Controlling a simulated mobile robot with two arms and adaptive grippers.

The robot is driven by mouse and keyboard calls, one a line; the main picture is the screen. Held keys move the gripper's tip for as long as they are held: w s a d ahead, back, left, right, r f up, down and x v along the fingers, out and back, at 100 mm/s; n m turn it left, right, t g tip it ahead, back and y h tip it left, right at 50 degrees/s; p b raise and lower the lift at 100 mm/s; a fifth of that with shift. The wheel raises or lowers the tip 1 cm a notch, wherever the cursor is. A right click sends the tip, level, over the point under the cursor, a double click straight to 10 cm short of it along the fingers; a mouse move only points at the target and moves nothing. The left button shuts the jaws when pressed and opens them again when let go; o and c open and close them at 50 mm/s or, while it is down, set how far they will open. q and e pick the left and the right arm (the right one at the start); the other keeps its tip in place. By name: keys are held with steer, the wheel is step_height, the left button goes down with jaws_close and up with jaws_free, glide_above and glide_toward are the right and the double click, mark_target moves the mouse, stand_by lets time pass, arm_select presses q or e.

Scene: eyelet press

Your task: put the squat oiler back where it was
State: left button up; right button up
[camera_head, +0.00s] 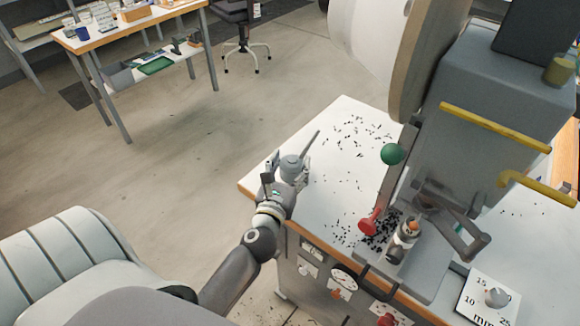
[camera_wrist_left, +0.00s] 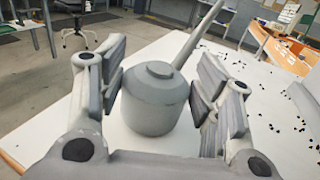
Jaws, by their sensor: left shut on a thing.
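The squat oiler is a grey, round can with a flat cap and a long thin spout. In the head view the oiler (camera_head: 291,167) is at the left corner of the white table, upright, its spout slanting up to the right. In the left wrist view the oiler (camera_wrist_left: 155,104) sits between the two finger pads. My left gripper (camera_head: 285,180) is shut on the oiler; it also shows in the left wrist view (camera_wrist_left: 158,100). I cannot tell whether its base touches the tabletop. My right gripper is not in view.
The white tabletop (camera_head: 335,180) carries scattered small black bits. The grey press (camera_head: 490,110), with a green knob (camera_head: 392,154), a red knob (camera_head: 369,226) and yellow bars, stands to the right. The tabletop around the oiler is clear.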

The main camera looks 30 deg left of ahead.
arm_select(q)
steer(key=o, duration=1.1)
steer(key=shift+f, duration=0.15)
steer(key=shift+r, duration=0.3)
steer(key=shift+b+v, duration=2.2)
steer(key=shift+v, duration=3.9)
